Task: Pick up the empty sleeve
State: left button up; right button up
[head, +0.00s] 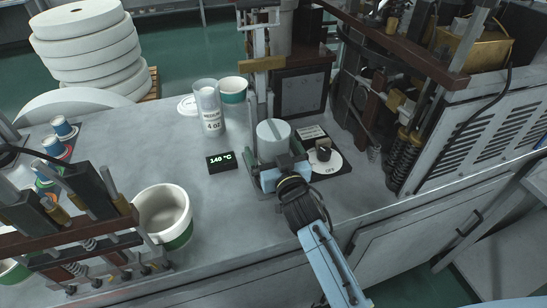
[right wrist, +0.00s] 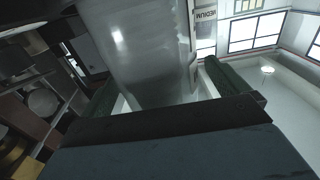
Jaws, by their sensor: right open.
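A translucent sleeve marked MEDIUM 4 oz (head: 209,110) stands upright on the bench in the head view, left of my right gripper and apart from it. My right gripper (head: 276,155) is open at a grey cylinder (head: 272,135) on the forming station. In the right wrist view the cylinder's smooth wall (right wrist: 140,45) fills the space between the two green-padded fingers (right wrist: 160,95). I cannot tell whether the pads touch it. The cylinder's lower part is hidden behind my gripper in the head view. My left gripper is not in view.
A green-banded cup (head: 233,90) stands behind the sleeve. A 140 °C display (head: 221,161) and a knob dial (head: 323,151) flank the cylinder. A large white-and-green tub (head: 163,215) and spring machinery (head: 75,240) stand at left. The bench middle-left is clear.

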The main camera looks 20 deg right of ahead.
jog(key=shift+r, duration=0.1)
jog(key=c, duration=1.1)
